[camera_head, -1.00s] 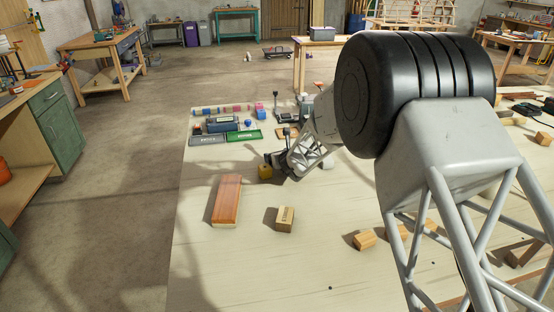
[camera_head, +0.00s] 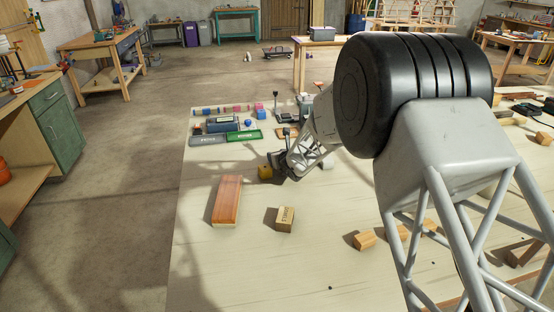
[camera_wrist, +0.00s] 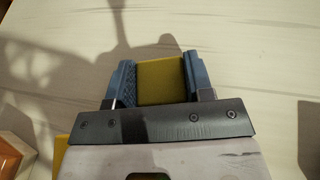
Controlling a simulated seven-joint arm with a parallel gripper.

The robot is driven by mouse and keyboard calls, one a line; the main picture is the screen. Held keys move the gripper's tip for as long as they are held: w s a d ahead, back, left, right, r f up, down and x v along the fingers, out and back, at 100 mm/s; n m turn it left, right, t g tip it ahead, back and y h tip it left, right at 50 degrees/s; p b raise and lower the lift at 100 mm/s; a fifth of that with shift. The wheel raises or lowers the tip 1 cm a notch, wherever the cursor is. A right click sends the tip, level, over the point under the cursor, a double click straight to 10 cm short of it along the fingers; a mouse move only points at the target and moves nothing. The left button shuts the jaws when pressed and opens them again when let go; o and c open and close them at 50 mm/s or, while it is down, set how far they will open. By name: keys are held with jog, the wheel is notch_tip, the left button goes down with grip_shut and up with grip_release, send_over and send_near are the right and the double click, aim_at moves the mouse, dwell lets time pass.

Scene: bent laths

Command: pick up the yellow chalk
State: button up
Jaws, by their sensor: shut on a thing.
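My gripper (camera_wrist: 158,70) is shut on a yellow block-like piece, the yellow chalk (camera_wrist: 162,82), which fills the gap between the two blue-grey fingers in the wrist view. In the head view my gripper (camera_head: 284,168) is low over the far left part of the table, partly hidden by its own wrist. An ochre-yellow block (camera_head: 265,173) shows at its left side there; I cannot tell whether it is the held piece. Another patch of yellow (camera_wrist: 61,155) shows at the lower left of the wrist view, mostly hidden behind the gripper body.
A reddish-brown wooden board (camera_head: 227,200) and a small labelled wooden block (camera_head: 285,219) lie nearer on the table. Green (camera_head: 243,136) and grey (camera_head: 208,139) boxes lie behind on the left. Small wooden blocks (camera_head: 365,240) lie at right. The near left table is clear.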

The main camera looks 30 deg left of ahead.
jog(key=shift+r, duration=0.1)
jog(key=shift+r, duration=0.75)
notch_tip(320, 180, up, 2)
jog(key=shift+r, duration=0.1)
jog(key=s+d, duration=0.7)
jog(key=s+d+r, duration=0.1)
jog(key=s+d, duration=0.3)
jog(key=shift+s, duration=0.25)
